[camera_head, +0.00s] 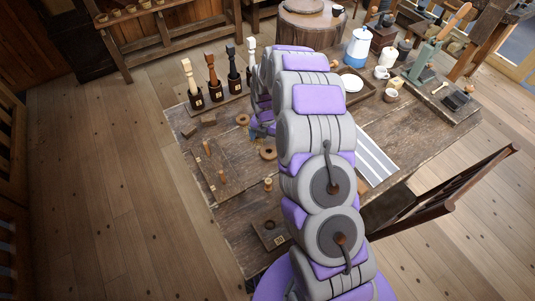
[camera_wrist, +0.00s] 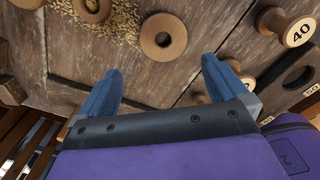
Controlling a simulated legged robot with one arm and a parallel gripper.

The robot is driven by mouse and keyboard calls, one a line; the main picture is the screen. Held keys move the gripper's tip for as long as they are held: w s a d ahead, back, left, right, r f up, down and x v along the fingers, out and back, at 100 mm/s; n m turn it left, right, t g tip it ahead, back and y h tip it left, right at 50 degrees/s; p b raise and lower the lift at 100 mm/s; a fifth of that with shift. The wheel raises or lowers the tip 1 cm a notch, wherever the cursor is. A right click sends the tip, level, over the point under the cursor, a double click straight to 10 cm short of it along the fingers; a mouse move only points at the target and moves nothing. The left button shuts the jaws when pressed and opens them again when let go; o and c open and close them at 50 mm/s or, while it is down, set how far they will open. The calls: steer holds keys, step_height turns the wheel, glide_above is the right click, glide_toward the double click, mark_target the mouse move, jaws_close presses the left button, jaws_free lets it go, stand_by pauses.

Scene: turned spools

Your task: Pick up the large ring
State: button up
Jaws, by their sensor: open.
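In the wrist view a round wooden ring (camera_wrist: 163,37) with a dark centre hole lies flat on the worn table, ahead of the gap between my fingertips. A second ring-like wooden piece (camera_wrist: 92,8) is cut off by the top edge, on a speckled patch. In the head view two wooden rings lie near my gripper, one (camera_head: 268,153) slightly larger-looking than the other (camera_head: 242,119). I cannot tell for sure which one matches the ring ahead of my fingers. My gripper (camera_wrist: 160,84) has its blue fingers spread wide with nothing between them; the arm partly hides it in the head view.
Small pegs (camera_head: 207,148) stand on the table's left side. Several dark holders with handled tools (camera_head: 213,80) line the back left. A tray with a white plate (camera_head: 352,84) sits right of my arm.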

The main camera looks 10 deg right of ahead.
mark_target(268, 150)
steer(key=shift+d+f, duration=0.1)
steer(key=shift+f, duration=0.85)
steer(key=shift+s+d+f+b, duration=0.1)
steer(key=shift+d+f+b, duration=0.25)
steer(key=shift+f, duration=0.35)
step_height(268, 150, down, 4)
steer(key=shift+s+a+r+b, duration=0.1)
steer(key=shift+a+r+b, duration=0.1)
steer(key=shift+b, duration=0.5)
steer(key=shift+a+f, duration=0.1)
steer(key=shift+f, duration=0.3)
steer(key=shift+c, duration=0.2)
steer(key=c, duration=1)
steer(key=shift+r, duration=0.1)
